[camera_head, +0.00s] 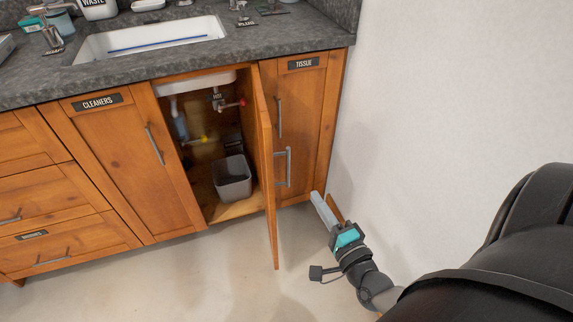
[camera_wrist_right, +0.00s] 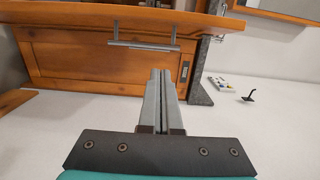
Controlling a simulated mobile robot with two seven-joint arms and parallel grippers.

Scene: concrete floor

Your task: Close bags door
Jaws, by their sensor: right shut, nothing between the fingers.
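The open cabinet door (camera_head: 268,170) under the sink stands out from the cabinet front, almost edge-on in the head view. Its metal bar handle (camera_head: 288,167) sticks out on the right side, and any label on it is hidden. My right gripper (camera_head: 323,198) is to the right of this door, low over the floor and apart from it. Its fingers are together and empty. In the right wrist view the shut fingers (camera_wrist_right: 171,72) point toward a wooden panel (camera_wrist_right: 90,62) with a bar handle (camera_wrist_right: 145,45), without visible contact. My left gripper is not in view.
The open cabinet holds a grey bin (camera_head: 233,178) and pipes. A shut CLEANERS door (camera_head: 125,150) is to the left, a shut TISSUE door (camera_head: 310,125) to the right. A white wall (camera_head: 450,80) bounds the right side. The floor (camera_head: 190,275) in front is clear.

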